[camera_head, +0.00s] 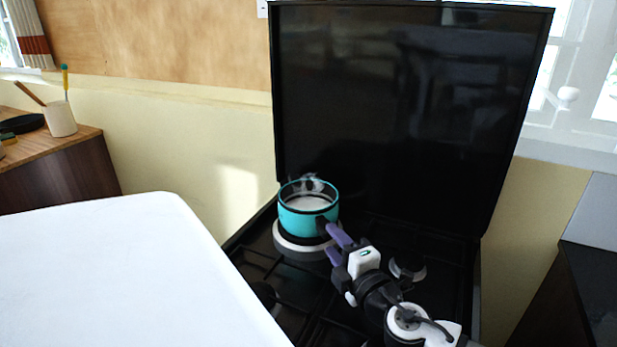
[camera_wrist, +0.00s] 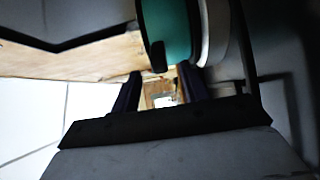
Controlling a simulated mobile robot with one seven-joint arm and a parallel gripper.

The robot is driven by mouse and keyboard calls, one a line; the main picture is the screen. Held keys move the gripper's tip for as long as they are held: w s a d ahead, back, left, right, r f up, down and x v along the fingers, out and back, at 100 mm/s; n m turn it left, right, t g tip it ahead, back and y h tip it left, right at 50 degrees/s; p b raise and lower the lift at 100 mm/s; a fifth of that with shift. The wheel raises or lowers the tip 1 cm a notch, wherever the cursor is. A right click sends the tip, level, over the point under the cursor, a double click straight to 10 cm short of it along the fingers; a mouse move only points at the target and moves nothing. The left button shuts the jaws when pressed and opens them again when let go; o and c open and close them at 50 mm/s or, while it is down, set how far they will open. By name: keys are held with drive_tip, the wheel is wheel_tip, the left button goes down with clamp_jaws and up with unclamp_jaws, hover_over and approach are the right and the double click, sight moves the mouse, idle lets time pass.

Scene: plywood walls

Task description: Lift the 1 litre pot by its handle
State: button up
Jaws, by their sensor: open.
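The teal pot (camera_head: 296,222) with a pale inside stands upright on a round white and grey burner (camera_head: 290,246) at the left of the black stove. Its short dark handle (camera_head: 321,226) points toward my gripper and is partly hidden by a finger. My gripper (camera_head: 331,240), with purple fingers, is open at the pot's lower right. In the wrist view, the pot (camera_wrist: 170,30) is at the top, and its dark handle (camera_wrist: 157,56) lies just ahead of the gap between my open fingers (camera_wrist: 160,76). I cannot tell whether a finger touches the handle.
The stove's raised black lid (camera_head: 400,100) stands behind the pot. Black grates (camera_head: 262,272) and another burner (camera_head: 408,270) surround my gripper. A white surface (camera_head: 120,270) is at the left. A wooden counter (camera_head: 80,138) with a utensil cup (camera_head: 60,119) is farther left.

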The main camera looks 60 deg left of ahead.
sight(329, 236)
drive_tip(key=shift+w+a, duration=0.15)
drive_tip(key=shift+a, duration=0.65)
drive_tip(key=shift+w+a, duration=0.1)
drive_tip(key=shift+a, duration=0.65)
clamp_jaws()
drive_tip(key=shift+r, duration=0.1)
